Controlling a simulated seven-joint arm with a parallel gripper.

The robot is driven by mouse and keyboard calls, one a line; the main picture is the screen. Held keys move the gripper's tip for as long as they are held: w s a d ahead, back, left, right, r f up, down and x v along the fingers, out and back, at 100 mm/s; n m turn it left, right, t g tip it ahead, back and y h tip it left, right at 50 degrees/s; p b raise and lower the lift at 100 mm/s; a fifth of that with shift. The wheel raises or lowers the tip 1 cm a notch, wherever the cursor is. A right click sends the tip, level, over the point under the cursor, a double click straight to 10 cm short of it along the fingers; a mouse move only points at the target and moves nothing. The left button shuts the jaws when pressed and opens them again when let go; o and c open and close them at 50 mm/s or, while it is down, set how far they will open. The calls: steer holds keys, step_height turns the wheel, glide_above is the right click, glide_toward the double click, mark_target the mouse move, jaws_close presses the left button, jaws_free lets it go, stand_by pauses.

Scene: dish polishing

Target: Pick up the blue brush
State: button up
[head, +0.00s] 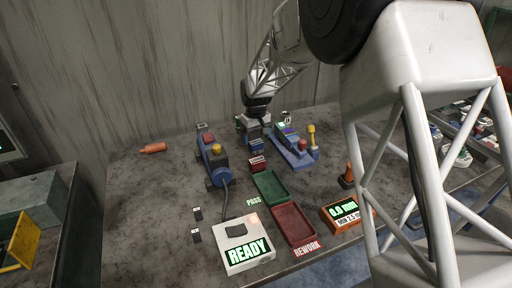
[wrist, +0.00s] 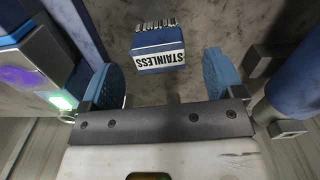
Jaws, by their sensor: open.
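The blue brush (wrist: 158,60) shows in the wrist view as a blue block with a white "STAINLESS" label and dark bristles along its far edge. It lies on the grey bench, ahead of my gripper (wrist: 162,80) and between the lines of its two blue-padded fingers. The fingers are apart and nothing is held between them. In the head view, my gripper (head: 253,134) is low over the back middle of the bench, and the small blue brush (head: 257,147) shows just in front of it.
A blue machine (head: 215,165) stands left and a blue fixture (head: 293,148) right, both close by. A red labelled block (head: 258,163), green tray (head: 270,187) and red tray (head: 294,225) lie in front. An orange cylinder (head: 153,148) lies far left. The left bench is mostly clear.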

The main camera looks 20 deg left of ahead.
mark_target(256, 141)
steer(key=shift+f, duration=2.6)
steer(key=c, duration=1)
steer(key=shift+c, duration=0.2)
steer(key=shift+r, duration=0.1)
steer(key=shift+r, duration=4.95)
